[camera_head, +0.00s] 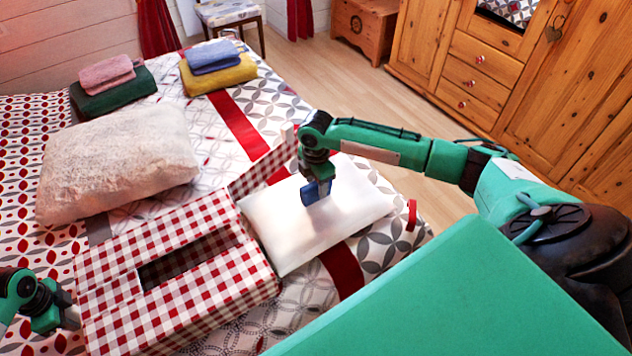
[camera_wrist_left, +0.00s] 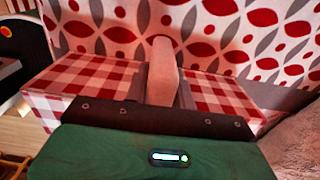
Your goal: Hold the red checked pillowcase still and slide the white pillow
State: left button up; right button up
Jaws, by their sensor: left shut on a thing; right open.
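The red checked pillowcase (camera_head: 200,305) lies on the bed at lower centre, boxy, with a dark slot in its top. A checked flap (camera_head: 262,170) sticks out at its far right corner. The white pillow (camera_head: 300,235) lies flat to its right, its left edge against the case's right end; I cannot tell whether any of it is inside. My left gripper (camera_head: 73,318) is shut on the pillowcase's left end; the checked cloth (camera_wrist_left: 95,75) shows on both sides of the finger in the left wrist view. My right gripper (camera_head: 318,192) is open, pointing down at the pillow's top; contact is unclear.
A fluffy cream cushion (camera_head: 115,165) lies behind the pillowcase. Folded pink and green towels (camera_head: 112,88) and blue and yellow towels (camera_head: 215,70) sit at the bed's far end. A small red loop (camera_head: 411,215) stands at the pillow's right. Wooden floor (camera_head: 340,100) lies beyond the bed.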

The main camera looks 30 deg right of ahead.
notch_tip(320, 180, up, 12)
dwell(0.5)
pick_arm(q)
jog(key=o, duration=1)
notch_tip(320, 180, up, 12)
